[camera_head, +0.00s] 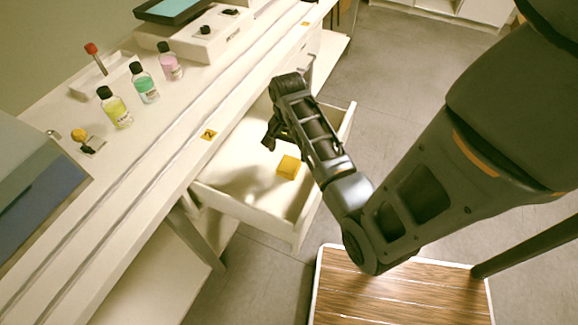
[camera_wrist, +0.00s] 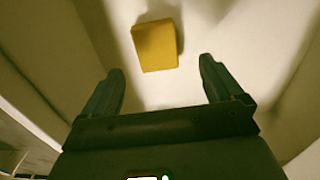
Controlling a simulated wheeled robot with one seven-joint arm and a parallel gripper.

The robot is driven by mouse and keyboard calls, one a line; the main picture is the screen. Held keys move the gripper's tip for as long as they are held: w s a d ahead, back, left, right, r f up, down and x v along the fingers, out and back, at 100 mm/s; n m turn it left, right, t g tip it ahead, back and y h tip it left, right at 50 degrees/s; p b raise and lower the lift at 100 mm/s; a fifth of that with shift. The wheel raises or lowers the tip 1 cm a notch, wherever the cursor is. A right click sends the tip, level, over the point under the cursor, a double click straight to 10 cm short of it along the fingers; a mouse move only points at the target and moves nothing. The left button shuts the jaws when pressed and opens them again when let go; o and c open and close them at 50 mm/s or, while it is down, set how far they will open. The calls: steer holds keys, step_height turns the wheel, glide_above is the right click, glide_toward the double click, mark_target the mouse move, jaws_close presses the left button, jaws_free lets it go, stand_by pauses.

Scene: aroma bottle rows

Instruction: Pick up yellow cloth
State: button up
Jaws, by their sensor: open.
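The yellow cloth (camera_head: 288,167) is a small folded, block-like piece lying on the floor of an open white drawer (camera_head: 245,211). In the wrist view the yellow cloth (camera_wrist: 156,45) lies ahead of the fingertips, roughly between their lines and slightly left of centre. My gripper (camera_head: 268,140) is over the drawer, to the left of the cloth in the head view. In the wrist view my gripper (camera_wrist: 160,80) has its two fingers wide apart with nothing between them. The cloth is apart from both fingers.
The drawer's walls stand around the cloth. On the counter (camera_head: 170,125) above are a yellow bottle (camera_head: 116,108), a green bottle (camera_head: 145,84), a pink bottle (camera_head: 170,63) and a red-capped tube (camera_head: 96,58). Open floor (camera_head: 400,60) lies to the right.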

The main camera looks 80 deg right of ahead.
mark_target(289, 164)
steer(key=f, duration=0.5)
steer(key=shift+s+a+f, duration=0.25)
steer(key=shift+a+f, duration=0.05)
steer(key=shift+c, duration=0.3)
steer(key=c, duration=1.1)
